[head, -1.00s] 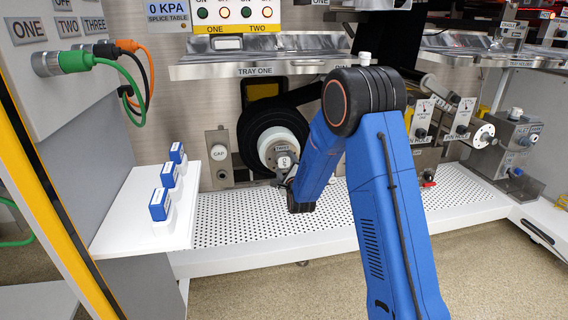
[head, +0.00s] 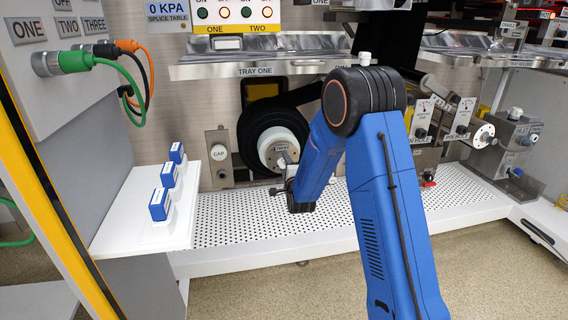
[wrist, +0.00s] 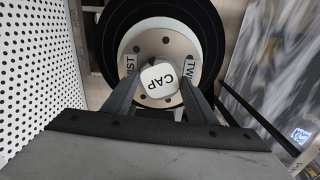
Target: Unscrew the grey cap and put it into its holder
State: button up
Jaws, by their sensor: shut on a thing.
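The grey cap (wrist: 160,79), a pale rounded block lettered CAP, sits at the middle of the round hub face (wrist: 185,48) marked TWIST in the wrist view. My gripper (wrist: 159,90) has one finger on each side of the cap and is shut on it. The cap's lettering is tilted. I cannot tell whether the cap is still threaded on the hub. In the head view the hub (head: 276,144) is on the black reel, with my gripper (head: 285,178) low in front of it. A wall plate labelled CAP (head: 217,153) is left of the reel.
A perforated white shelf (head: 240,232) runs below the reel. Several blue-and-white boxes (head: 160,205) stand on the white side shelf (head: 112,228) at left. The metal tray ledge (head: 225,71) is above. Pin-hole units (head: 457,128) are to the right.

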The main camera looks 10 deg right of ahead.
jog(key=shift+n, duration=0.3)
jog(key=n, duration=0.6)
dwell(0.5)
jog(key=n, duration=0.6)
jog(key=shift+s, duration=0.7)
dwell(0.9)
jog(key=shift+s, duration=1)
